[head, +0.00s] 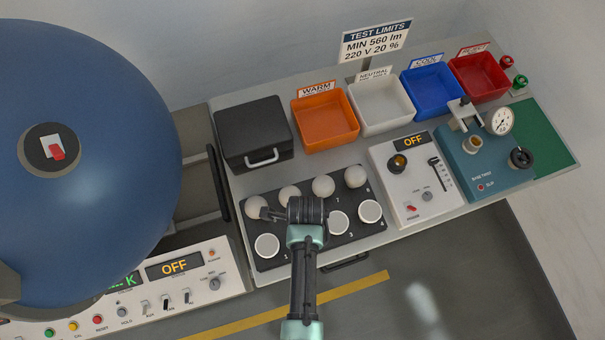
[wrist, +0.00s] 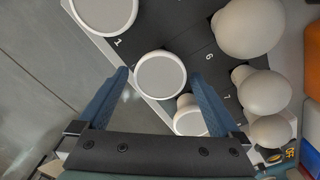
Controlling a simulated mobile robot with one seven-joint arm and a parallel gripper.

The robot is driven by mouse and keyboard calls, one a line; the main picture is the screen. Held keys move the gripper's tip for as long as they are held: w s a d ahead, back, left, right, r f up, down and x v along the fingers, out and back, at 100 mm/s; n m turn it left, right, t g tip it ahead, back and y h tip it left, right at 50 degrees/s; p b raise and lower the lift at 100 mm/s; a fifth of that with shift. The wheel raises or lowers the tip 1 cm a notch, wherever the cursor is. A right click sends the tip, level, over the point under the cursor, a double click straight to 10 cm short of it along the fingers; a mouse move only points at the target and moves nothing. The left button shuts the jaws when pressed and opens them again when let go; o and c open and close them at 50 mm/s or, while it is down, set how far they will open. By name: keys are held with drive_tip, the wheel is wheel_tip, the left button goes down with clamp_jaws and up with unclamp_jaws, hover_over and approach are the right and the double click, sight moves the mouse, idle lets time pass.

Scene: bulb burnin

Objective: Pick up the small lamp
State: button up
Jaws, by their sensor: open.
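Several flat-topped white lamps stand in the front row of a black numbered tray (head: 292,259), including one at the left end (head: 266,246) and one at the right end (head: 370,211). In the wrist view one flat-topped round lamp (wrist: 160,75) sits between my fingertips, with a gap on each side. Its sides and base are hidden below its top. My gripper (wrist: 160,76) is open, pointing down over it. In the head view my gripper (head: 302,213) and arm hide that lamp. Which lamp counts as the small one is not marked.
Larger round bulbs (head: 323,187) fill the tray's back row, close behind my gripper. Behind are a black case (head: 254,134) and orange, white, blue and red bins (head: 325,123). A white tester (head: 405,181) stands right; a big blue sphere (head: 100,150) is left.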

drive_tip(key=shift+f, duration=0.6)
drive_tip(key=shift+c, duration=0.3)
drive_tip(key=c, duration=1.3)
drive_tip(key=shift+o, duration=0.2)
drive_tip(key=shift+r, duration=0.15)
